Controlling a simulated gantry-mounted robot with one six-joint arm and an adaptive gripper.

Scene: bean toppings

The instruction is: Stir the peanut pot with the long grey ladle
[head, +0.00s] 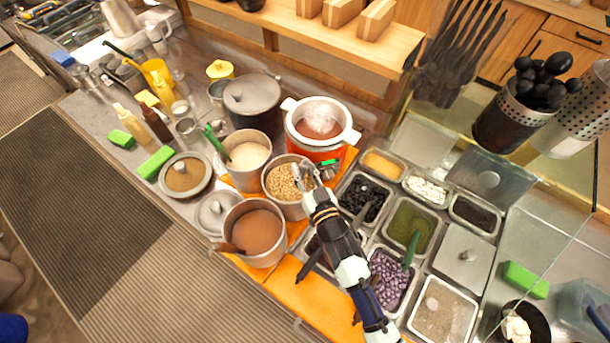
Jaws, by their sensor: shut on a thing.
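The peanut pot (271,190) is a round metal pot filled with tan peanuts. It stands in the middle of the counter. My gripper (305,177) is over the right part of the pot, reaching in from the lower right. It is shut on the long grey ladle, of which little can be made out. My gripper and arm cover the pot's right side. I cannot tell how deep the ladle's bowl sits in the peanuts.
A pot of brown sauce (259,241) stands in front, a pot of pale contents (246,158) behind left, and a white-handled pot (344,137) behind. Topping trays, including one of black beans (362,197) and one of purple beans (390,280), fill the right side.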

